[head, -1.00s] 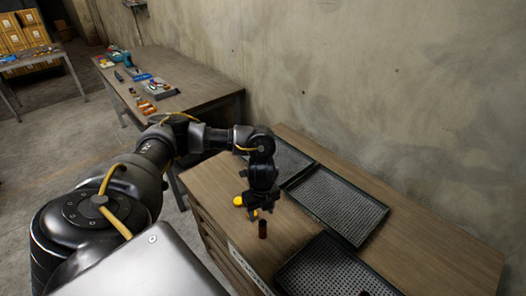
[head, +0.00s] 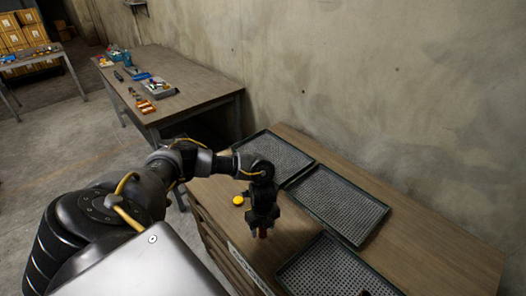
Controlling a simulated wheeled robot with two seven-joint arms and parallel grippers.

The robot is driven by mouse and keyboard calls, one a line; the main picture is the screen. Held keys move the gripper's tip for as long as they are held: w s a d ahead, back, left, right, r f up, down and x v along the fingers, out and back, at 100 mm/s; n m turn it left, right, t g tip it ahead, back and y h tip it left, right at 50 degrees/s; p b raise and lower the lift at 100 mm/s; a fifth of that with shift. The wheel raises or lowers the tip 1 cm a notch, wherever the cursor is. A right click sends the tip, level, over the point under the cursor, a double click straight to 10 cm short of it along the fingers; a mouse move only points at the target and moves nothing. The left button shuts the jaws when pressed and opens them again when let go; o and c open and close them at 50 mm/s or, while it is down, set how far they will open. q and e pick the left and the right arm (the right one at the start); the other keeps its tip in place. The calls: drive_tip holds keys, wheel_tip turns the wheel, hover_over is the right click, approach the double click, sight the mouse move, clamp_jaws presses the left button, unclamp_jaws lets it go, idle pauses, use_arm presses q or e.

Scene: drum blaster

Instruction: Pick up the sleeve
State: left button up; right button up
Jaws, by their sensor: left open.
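The sleeve (head: 263,233) looks like a small dark red-brown cylinder standing upright on the wooden workbench. My left gripper (head: 262,226) points down right over it and hides its upper part. The gripper is open with its fingers at the sleeve; I cannot tell whether they touch it.
A round yellow object (head: 238,200) lies on the bench just left of the gripper. Dark perforated trays stand close by: a back one (head: 272,152), a middle one (head: 338,203) and a front one (head: 335,270). A second table (head: 190,70) with tools stands farther back.

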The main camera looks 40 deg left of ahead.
use_arm(q)
drive_tip(key=shift+f, duration=0.3)
drive_tip(key=shift+c, duration=0.4)
clamp_jaws()
drive_tip(key=shift+r, duration=0.1)
